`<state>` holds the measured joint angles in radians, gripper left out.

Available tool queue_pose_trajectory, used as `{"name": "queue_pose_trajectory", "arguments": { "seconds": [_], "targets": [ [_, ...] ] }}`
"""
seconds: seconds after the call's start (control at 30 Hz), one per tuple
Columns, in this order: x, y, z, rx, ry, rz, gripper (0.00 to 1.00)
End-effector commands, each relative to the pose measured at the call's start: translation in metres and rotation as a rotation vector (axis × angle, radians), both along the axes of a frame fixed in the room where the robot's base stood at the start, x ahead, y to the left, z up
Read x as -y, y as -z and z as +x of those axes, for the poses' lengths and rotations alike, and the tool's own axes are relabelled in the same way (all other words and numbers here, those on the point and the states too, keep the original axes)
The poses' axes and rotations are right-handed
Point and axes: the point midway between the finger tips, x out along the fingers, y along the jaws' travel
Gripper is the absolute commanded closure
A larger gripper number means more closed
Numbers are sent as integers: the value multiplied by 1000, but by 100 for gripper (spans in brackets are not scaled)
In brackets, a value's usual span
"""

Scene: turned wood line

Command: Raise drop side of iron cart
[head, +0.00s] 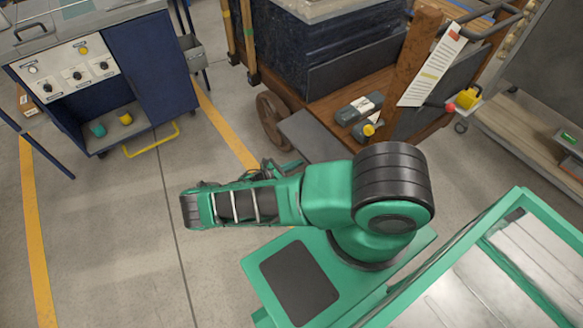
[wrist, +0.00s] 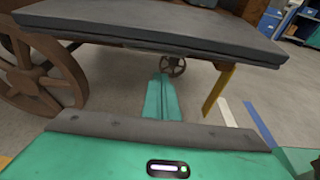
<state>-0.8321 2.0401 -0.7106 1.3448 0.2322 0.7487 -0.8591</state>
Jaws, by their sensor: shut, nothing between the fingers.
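The iron cart (head: 350,85) has a brown wooden deck and spoked iron wheels; one wheel (wrist: 40,75) fills the left of the wrist view. A dark grey slab, apparently the drop side (head: 312,137), juts out roughly flat from the cart's near edge. In the wrist view the drop side (wrist: 160,22) spans the top, with its front edge toward me. My gripper (head: 292,166) is just short of the slab in the head view. In the wrist view my gripper (wrist: 162,90) is shut and empty, its green fingers below the slab's edge in the picture. I cannot tell whether they touch it.
A wooden post with a paper tag (head: 433,65) and small dark boxes (head: 360,108) are on the cart. A blue control cabinet (head: 150,65) stands left. A green-framed table (head: 500,270) is at lower right. Floor left of my arm is clear.

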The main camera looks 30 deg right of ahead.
Motion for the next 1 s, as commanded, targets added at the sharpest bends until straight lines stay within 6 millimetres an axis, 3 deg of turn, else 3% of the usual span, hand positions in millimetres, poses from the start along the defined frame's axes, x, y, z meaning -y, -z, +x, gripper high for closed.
{"name": "queue_pose_trajectory", "arguments": {
  "seconds": [0.43,1.0],
  "targets": [
    [-3,-31,0,1,1,-3,100],
    [-4,-34,0,1,1,6,100]
  ]
}}
